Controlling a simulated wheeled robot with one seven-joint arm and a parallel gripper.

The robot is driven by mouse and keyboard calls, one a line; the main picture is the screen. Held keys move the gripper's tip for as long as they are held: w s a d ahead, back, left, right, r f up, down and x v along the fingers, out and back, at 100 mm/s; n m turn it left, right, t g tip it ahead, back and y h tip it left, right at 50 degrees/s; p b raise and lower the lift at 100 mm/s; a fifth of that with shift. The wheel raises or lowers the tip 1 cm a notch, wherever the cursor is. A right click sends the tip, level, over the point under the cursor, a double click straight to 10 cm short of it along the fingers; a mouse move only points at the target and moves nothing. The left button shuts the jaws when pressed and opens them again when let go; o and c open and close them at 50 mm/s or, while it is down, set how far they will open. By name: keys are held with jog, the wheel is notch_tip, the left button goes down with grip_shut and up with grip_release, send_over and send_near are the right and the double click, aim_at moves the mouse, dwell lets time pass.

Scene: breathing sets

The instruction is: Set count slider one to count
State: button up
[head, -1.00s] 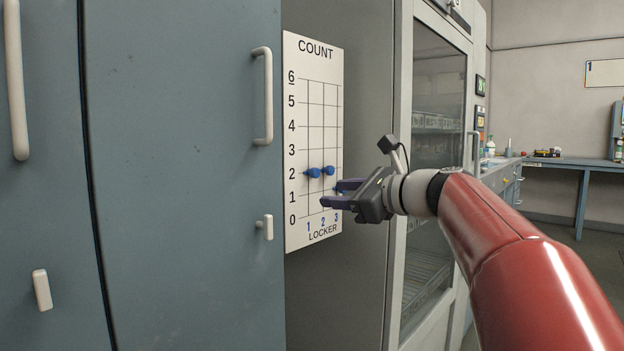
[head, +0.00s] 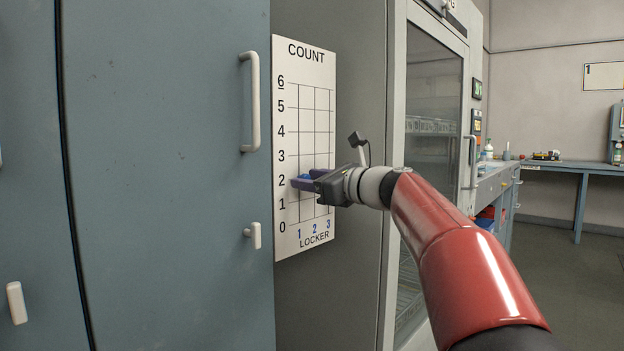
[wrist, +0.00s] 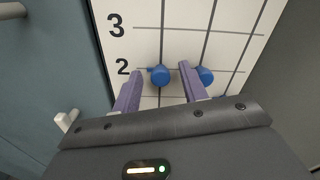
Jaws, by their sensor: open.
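A white COUNT board (head: 307,110) with a 0 to 6 scale and columns 1, 2 and 3 is fixed to a grey cabinet side. In the wrist view, the blue slider knob of column one (wrist: 160,75) is near the 2 line. The column two knob (wrist: 206,75) is at a similar height. My gripper (head: 299,183) is open at the board, its purple fingers (wrist: 158,88) on either side of knob one. The right finger lies between the two knobs. Contact cannot be told. In the head view my gripper mostly hides the knobs; knob three is not visible.
A blue-grey locker door (head: 165,150) with a long handle (head: 251,103) and a small handle (head: 253,235) stands left of the board. A glass-fronted cabinet (head: 433,90) stands to the right. A bench (head: 560,166) is farther back.

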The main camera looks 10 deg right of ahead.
aim_at(299, 200)
grip_shut()
notch_tip(299, 200, down, 5)
jog(key=b, duration=0.4)
jog(key=shift+f, duration=0.15)
grip_release()
jog(key=shift+s+d, duration=0.1)
